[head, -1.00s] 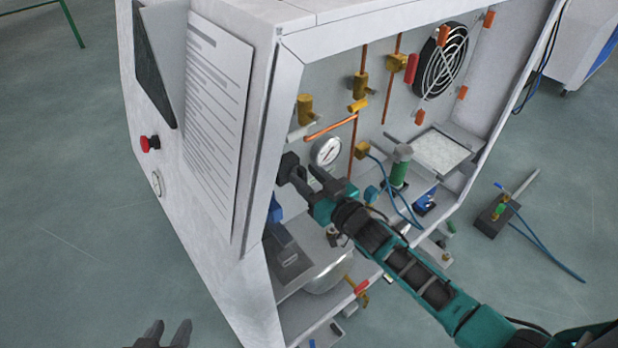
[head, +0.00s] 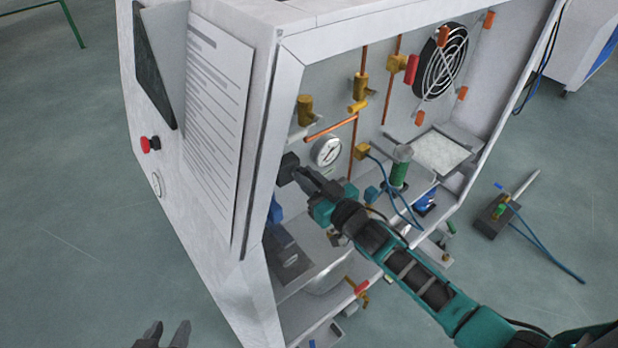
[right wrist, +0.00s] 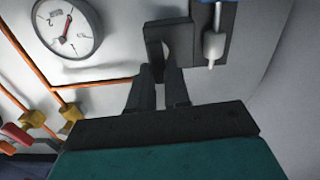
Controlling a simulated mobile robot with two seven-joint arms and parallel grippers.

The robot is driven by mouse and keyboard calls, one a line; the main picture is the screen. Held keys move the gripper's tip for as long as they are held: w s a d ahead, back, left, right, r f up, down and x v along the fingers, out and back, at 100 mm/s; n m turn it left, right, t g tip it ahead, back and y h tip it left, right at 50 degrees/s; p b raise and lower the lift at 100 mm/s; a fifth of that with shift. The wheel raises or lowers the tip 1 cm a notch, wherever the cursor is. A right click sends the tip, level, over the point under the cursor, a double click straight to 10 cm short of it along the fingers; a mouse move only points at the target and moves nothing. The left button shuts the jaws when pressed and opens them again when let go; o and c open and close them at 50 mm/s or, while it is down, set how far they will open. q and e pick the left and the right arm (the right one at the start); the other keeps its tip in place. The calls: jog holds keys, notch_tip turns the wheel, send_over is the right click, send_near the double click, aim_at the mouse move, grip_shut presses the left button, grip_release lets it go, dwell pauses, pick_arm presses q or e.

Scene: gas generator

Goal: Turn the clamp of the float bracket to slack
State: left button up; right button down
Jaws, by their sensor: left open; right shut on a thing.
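The dark clamp of the float bracket (right wrist: 154,42) shows in the right wrist view as an upright block in front of a dark plate. In the head view the dark clamp (head: 288,166) is just inside the cabinet's left edge. My right gripper (right wrist: 160,74) is shut on the lower end of the clamp; it also shows in the head view (head: 299,176). The fingers partly hide the clamp. My left gripper (head: 164,334) is open and empty at the bottom of the head view, outside the cabinet.
A round gauge (head: 327,151) and copper pipes (head: 352,150) are on the back wall near my right gripper. The cabinet's front left edge (head: 262,150) stands close to it. A green-bodied part (head: 399,172) and blue hoses lie to the right. The floor at left is clear.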

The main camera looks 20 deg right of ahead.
jog(key=n, duration=0.8)
jog(key=shift+s+a+f, duration=0.15)
jog(key=shift+a+f, duration=0.05)
jog(key=shift+a, duration=0.2)
jog(key=n, duration=0.3)
jog(key=shift+a+f+b, duration=0.1)
jog(key=shift+f+b, duration=0.1)
jog(key=shift+b, duration=0.1)
jog(key=n, duration=0.2)
jog(key=shift+f+n+b, duration=0.1)
jog(key=shift+n+b, duration=0.25)
jog(key=shift+n, duration=0.05)
jog(key=n+b, duration=0.1)
jog(key=n, duration=0.2)
jog(key=shift+f, duration=0.15)
pick_arm(q)
jog(key=shift+w+d+f, duration=0.25)
jog(key=shift+d+f, duration=0.2)
pick_arm(e)
jog(key=shift+n, duration=0.3)
pick_arm(q)
jog(key=shift+s+f, duration=0.2)
jog(key=shift+f, duration=0.05)
